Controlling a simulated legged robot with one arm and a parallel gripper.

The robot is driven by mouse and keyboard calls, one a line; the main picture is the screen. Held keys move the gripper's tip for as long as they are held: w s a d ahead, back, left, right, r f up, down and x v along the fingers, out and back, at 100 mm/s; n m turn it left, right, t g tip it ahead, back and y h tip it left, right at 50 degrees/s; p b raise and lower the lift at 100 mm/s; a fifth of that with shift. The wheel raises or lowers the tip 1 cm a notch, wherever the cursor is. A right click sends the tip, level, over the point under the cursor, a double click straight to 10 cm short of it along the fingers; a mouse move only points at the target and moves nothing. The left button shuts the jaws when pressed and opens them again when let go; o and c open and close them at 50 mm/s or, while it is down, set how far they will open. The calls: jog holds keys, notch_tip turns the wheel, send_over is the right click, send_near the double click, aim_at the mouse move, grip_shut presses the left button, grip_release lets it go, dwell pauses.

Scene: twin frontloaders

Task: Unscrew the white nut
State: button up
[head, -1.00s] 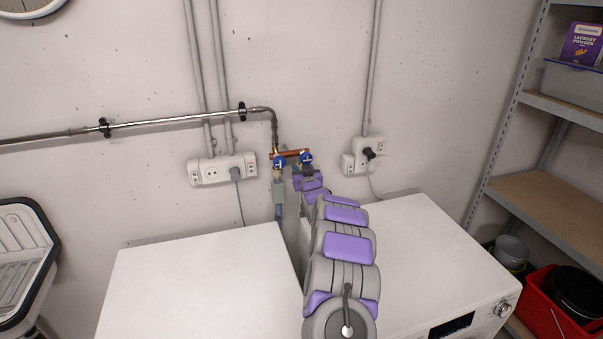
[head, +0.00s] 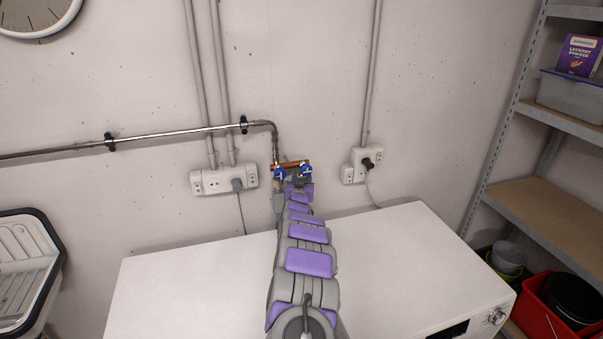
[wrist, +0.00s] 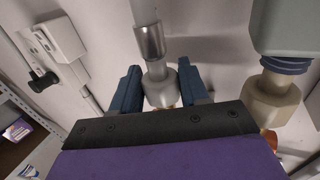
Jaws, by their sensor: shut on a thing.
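My gripper (head: 302,183) is at the wall just below the right one of two blue-handled valves (head: 306,169). In the wrist view its two blue fingers (wrist: 158,92) stand on either side of the pale white nut (wrist: 160,88) and are shut on it. A shiny metal pipe piece (wrist: 150,42) runs from the nut, in line with it. The nut's far part is hidden behind the dark gripper edge. In the head view my arm and gripper hide the nut.
A second, beige nut (wrist: 270,100) with a grey box (wrist: 284,25) stands close beside the right finger. Wall sockets (head: 224,180) (head: 363,167) flank the valves. White machine tops (head: 395,250) lie below my arm. Shelves (head: 545,205) stand at the right.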

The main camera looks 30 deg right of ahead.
jog(key=shift+r+m+g+h+p, duration=0.2)
jog(key=shift+m+g+h+p, duration=0.35)
jog(key=shift+p, duration=0.9)
jog(key=shift+f+p, duration=0.15)
jog(key=shift+p, duration=0.2)
jog(key=o, duration=0.8)
jog(key=shift+d, duration=0.1)
jog(key=shift+c, duration=0.2)
jog(key=shift+f, duration=0.1)
